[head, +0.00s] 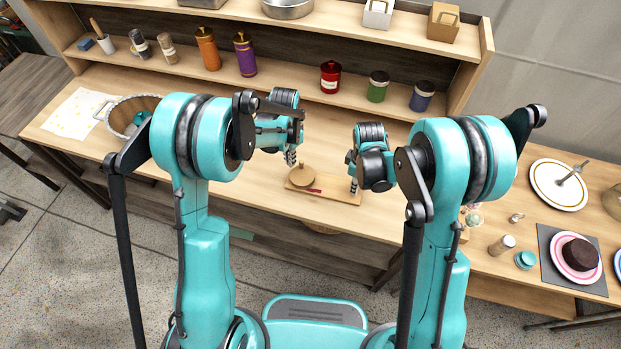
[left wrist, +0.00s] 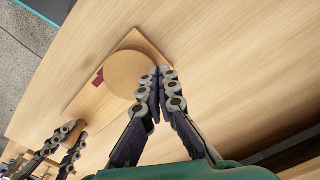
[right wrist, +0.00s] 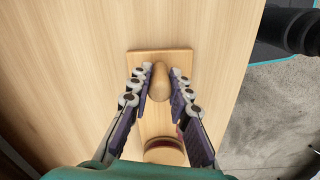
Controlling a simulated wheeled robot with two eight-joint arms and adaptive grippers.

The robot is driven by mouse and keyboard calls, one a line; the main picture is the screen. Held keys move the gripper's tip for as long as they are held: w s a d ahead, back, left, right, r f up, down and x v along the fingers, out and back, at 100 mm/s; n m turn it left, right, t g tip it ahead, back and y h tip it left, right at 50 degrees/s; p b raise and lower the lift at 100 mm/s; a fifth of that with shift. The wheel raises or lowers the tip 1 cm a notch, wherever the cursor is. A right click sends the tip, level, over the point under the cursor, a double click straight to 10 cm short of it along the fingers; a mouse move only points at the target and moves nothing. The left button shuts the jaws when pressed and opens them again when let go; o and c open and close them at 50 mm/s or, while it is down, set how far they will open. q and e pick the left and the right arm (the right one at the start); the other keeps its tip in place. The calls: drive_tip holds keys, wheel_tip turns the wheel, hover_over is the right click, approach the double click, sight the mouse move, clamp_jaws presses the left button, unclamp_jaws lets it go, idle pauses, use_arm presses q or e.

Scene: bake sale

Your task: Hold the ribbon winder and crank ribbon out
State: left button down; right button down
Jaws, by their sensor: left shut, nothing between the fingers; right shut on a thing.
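The ribbon winder is a flat wooden board (head: 342,193) on the table with a round wooden disc (head: 303,178) at its left end. A short dark red ribbon end (head: 313,190) shows beside the disc; it also shows in the left wrist view (left wrist: 98,77). A rounded wooden post (right wrist: 159,82) stands at the board's other end. My right gripper (head: 353,186) is shut on this post, one finger on each side. My left gripper (head: 290,158) is shut and empty, its tips over the disc's edge in the left wrist view (left wrist: 155,85). Whether they touch it I cannot tell.
A basket (head: 130,112) stands at the left. Jars and bottles line the back shelf (head: 290,85). The table around the board is clear.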

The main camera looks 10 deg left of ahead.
use_arm(q)
drive_tip(key=shift+w+d, duration=0.1)
drive_tip(key=shift+w+d, duration=0.45)
drive_tip(key=shift+w, duration=0.1)
drive_tip(key=shift+d, duration=0.1)
drive_tip(key=shift+s+d, duration=0.1)
drive_tip(key=shift+d, duration=0.05)
drive_tip(key=shift+a, duration=0.35)
drive_tip(key=shift+r, duration=0.1)
wheel_tip(320, 180, up, 3)
drive_tip(key=shift+r, duration=0.2)
idle(0.5)
